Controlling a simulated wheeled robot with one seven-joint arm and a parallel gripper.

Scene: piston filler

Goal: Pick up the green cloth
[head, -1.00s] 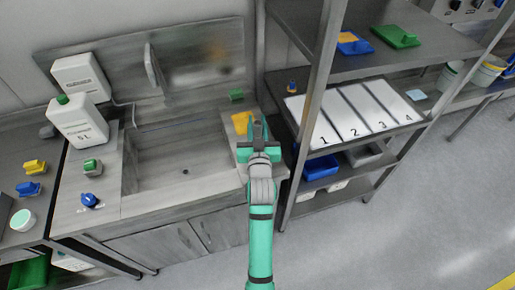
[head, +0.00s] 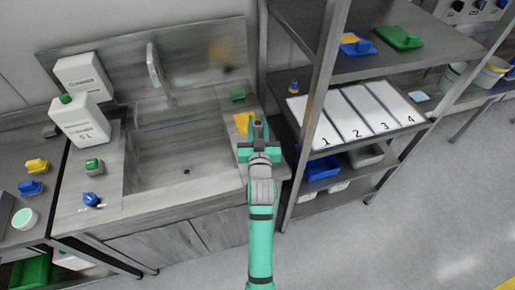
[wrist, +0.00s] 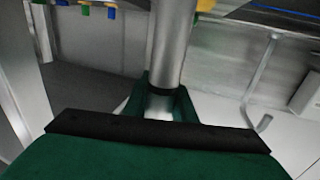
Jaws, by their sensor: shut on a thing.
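My gripper (head: 258,128) is over the right end of the sink counter, beside a yellow cloth-like piece (head: 241,122). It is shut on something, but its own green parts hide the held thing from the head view. In the wrist view the green fingers (wrist: 162,105) show in front of a grey metal post, and what is between them is unclear. A small green piece (head: 238,95) lies at the back of the counter, apart from my gripper. A flat green item (head: 398,37) lies on the upper shelf. I cannot tell whether either is the cloth.
The sink basin (head: 180,165) is left of my gripper. A shelf post (head: 318,85) stands close on the right. The shelf holds white panels numbered 1 to 4 (head: 352,112) and a blue bin (head: 318,168). The floor at right is clear.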

